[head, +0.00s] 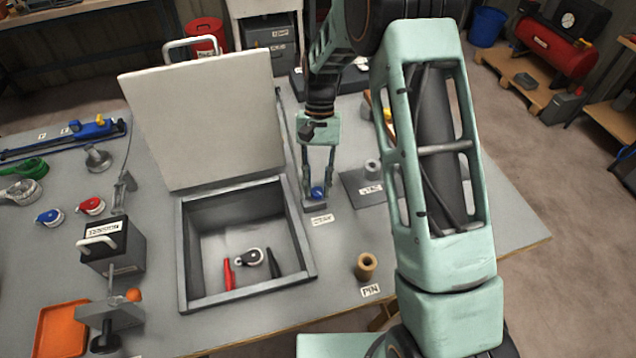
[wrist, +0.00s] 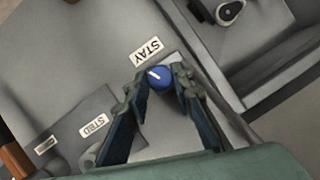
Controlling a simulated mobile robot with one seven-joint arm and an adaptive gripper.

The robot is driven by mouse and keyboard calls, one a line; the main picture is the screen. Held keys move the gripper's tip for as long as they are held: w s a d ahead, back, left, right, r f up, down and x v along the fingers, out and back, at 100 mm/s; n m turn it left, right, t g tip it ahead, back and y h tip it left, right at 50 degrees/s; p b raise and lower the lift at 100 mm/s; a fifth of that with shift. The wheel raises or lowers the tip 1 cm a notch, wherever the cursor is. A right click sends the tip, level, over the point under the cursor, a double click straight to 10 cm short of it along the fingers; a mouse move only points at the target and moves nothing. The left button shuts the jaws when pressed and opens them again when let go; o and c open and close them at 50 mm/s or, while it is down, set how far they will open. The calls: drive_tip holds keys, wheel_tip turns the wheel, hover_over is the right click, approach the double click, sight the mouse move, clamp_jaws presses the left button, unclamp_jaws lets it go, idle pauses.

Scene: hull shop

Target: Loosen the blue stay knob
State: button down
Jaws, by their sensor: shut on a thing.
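The blue stay knob (head: 317,192) stands on a small grey mount at the right side of the open hatch box. In the wrist view the round blue knob (wrist: 158,77) has a white line across its top and sits beside the "STAY" label (wrist: 147,51). My gripper (head: 318,188) points down at it, its two fingers on either side of the knob and shut on it. The same gripper (wrist: 160,82) shows in the wrist view with a fingertip at each side of the knob. The hatch lid (head: 205,120) stands raised.
The open grey box (head: 190,262) holds a red item, a black item and a round pulley-like part (head: 250,257). A grey plate with a post (head: 372,182) stands right of the knob. A tan pin cup (head: 366,266) stands in front. Several tools lie at left.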

drive_tip(key=shift+n, duration=0.6)
drive_tip(key=shift+h, duration=0.3)
drive_tip(key=c, duration=1.7)
unclamp_jaws()
drive_tip(key=v, duration=1.2)
drive_tip(key=shift+s, duration=0.1)
